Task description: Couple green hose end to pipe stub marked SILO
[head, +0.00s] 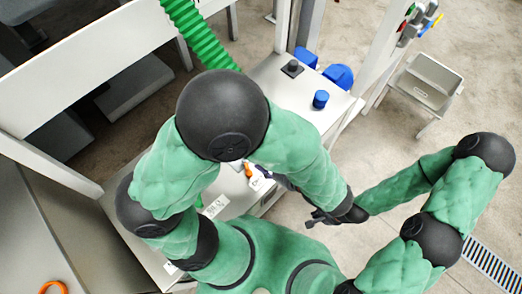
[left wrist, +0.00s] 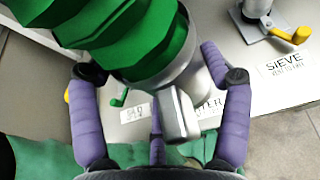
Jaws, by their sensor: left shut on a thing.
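In the left wrist view my left gripper (left wrist: 160,75) is shut on the green hose end (left wrist: 184,105), a silver metal coupling, with its purple fingers on either side. The ribbed green hose (left wrist: 125,35) runs to the upper left and also shows at the top of the head view (head: 200,35). A partly covered label, apparently SILO (left wrist: 135,112), lies behind the hose end beside a green lever (left wrist: 118,97). The SILO stub is hidden. My right gripper (head: 330,216) is dark and small in the head view, away from the hose; its opening is unclear.
A silver stub with an orange lever (left wrist: 298,36) stands by the SIEVE label (left wrist: 285,65). Another label ending in TER (left wrist: 210,105) is partly covered. On the bench (head: 275,75) are a blue knob (head: 320,99) and a black fitting (head: 292,68). A grey stand (head: 425,85) is at right.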

